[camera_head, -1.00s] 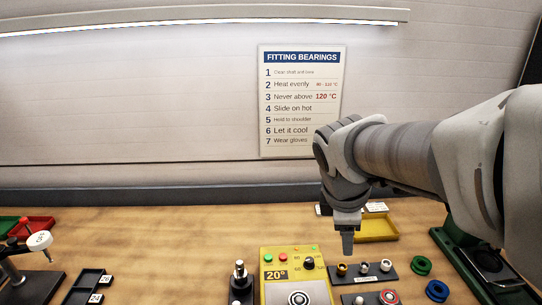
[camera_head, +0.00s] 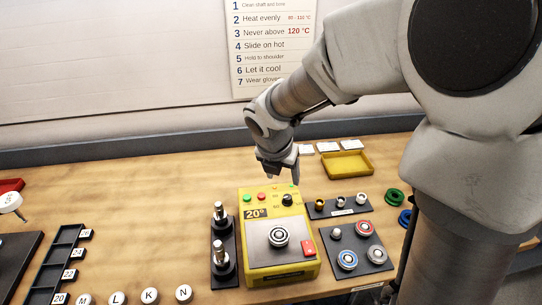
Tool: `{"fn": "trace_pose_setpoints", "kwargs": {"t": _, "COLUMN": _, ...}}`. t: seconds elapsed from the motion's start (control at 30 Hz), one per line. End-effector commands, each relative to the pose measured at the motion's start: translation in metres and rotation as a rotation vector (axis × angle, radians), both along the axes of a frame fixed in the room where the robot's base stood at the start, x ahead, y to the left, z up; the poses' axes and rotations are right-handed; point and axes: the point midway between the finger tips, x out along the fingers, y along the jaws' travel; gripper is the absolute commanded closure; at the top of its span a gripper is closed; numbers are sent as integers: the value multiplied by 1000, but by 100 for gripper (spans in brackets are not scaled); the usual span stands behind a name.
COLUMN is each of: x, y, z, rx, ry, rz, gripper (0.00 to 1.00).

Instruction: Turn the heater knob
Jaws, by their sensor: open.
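The heater (camera_head: 256,262) is a yellow box on the workbench with a grey plate on top and a bearing (camera_head: 278,235) on the plate. Its display (camera_head: 256,213) reads 20°. The black heater knob (camera_head: 287,200) is on the back right of its panel, with small markings beside it. A green and a red button are at the panel's left. My gripper (camera_head: 296,178) points down just above and behind the knob, apart from it as far as I can see. It is open and empty; the gap between its fingers is hard to make out from here.
Right of the heater are a dark rack of small fittings (camera_head: 340,206) and a dark tray with bearings (camera_head: 379,256). A yellow tray (camera_head: 347,173) is behind them. Two metal shafts stand on a black base (camera_head: 223,272) at the left. Lettered white knobs (camera_head: 150,296) line the front.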

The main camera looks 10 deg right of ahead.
Motion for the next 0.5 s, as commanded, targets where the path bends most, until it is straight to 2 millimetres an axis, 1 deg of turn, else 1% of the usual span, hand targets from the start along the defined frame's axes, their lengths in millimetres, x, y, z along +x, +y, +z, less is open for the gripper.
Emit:
{"fn": "trace_pose_setpoints", "kwargs": {"t": 0.03, "x": 3, "y": -2, "z": -16, "rx": 1, "ry": 5, "rz": 0, "gripper": 33}}
{"fn": "trace_pose_setpoints", "kwargs": {"t": 0.2, "x": 15, "y": -9, "z": -51, "rx": 1, "ry": 5, "rz": 1, "gripper": 33}}
{"fn": "trace_pose_setpoints", "kwargs": {"t": 0.4, "x": 30, "y": -17, "z": -88, "rx": 2, "ry": 4, "rz": -1, "gripper": 33}}
{"fn": "trace_pose_setpoints", "kwargs": {"t": 0.5, "x": 35, "y": -20, "z": -102, "rx": 1, "ry": 2, "rz": 0, "gripper": 33}}
